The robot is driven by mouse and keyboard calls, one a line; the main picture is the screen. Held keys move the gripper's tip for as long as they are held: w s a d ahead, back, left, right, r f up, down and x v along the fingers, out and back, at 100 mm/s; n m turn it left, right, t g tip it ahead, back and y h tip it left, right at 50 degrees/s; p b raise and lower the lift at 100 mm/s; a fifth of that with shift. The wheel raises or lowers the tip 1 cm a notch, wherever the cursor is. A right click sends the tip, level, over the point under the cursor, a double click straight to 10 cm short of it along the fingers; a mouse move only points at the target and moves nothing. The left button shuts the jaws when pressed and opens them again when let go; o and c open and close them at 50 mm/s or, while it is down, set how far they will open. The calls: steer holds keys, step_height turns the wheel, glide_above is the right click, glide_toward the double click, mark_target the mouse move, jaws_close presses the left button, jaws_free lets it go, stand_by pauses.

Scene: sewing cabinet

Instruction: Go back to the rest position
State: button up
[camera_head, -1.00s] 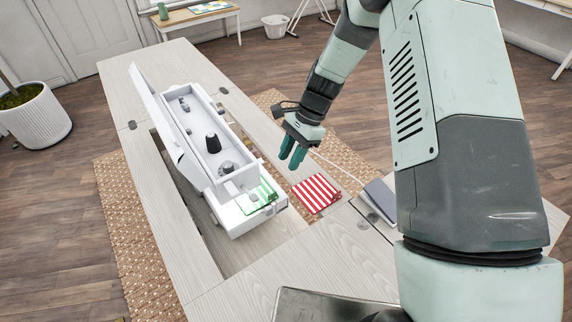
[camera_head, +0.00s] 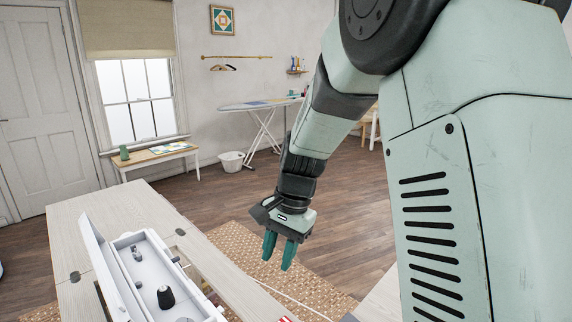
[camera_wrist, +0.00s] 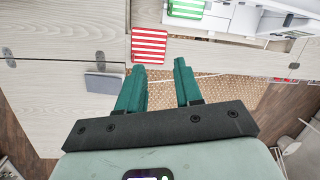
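My gripper (camera_head: 279,252) hangs fingers-down in the head view, above the rug and to the right of the sewing cabinet. In the wrist view my gripper (camera_wrist: 160,88) shows its two green fingers apart with nothing between them. The white sewing machine (camera_head: 138,285) sits in the cabinet top (camera_head: 115,205) at the lower left of the head view, cut off by the bottom edge. A red-and-white striped cloth (camera_wrist: 149,46) lies on the cabinet beyond my fingertips. A green-striped cloth (camera_wrist: 185,8) lies by the machine at the top of the wrist view.
A grey-blue block-like object (camera_wrist: 103,84) lies on the cabinet near the striped cloth. A woven rug (camera_head: 240,250) covers the floor. A bench (camera_head: 155,157), a white basket (camera_head: 231,160) and an ironing board (camera_head: 258,104) stand at the back. Open floor lies between.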

steer(key=s+d+r+n+t+h, duration=0.1)
steer(key=s+d+r+n+t, duration=0.1)
steer(key=s+d+r, duration=0.3)
steer(key=s+d+r+n+t, duration=0.1)
steer(key=s+d+r, duration=0.1)
steer(key=s+r, duration=0.35)
steer(key=s+d+r+n+t, duration=0.1)
steer(key=s+d+r, duration=0.1)
steer(key=s, duration=0.3)
steer(key=s+d+r+n+t+h, duration=0.1)
steer(key=s+d+r+n+t, duration=0.1)
steer(key=s, duration=0.4)
steer(key=shift+d+r, duration=0.75)
steer(key=shift+d, duration=0.15)
steer(key=shift+c, duration=0.2)
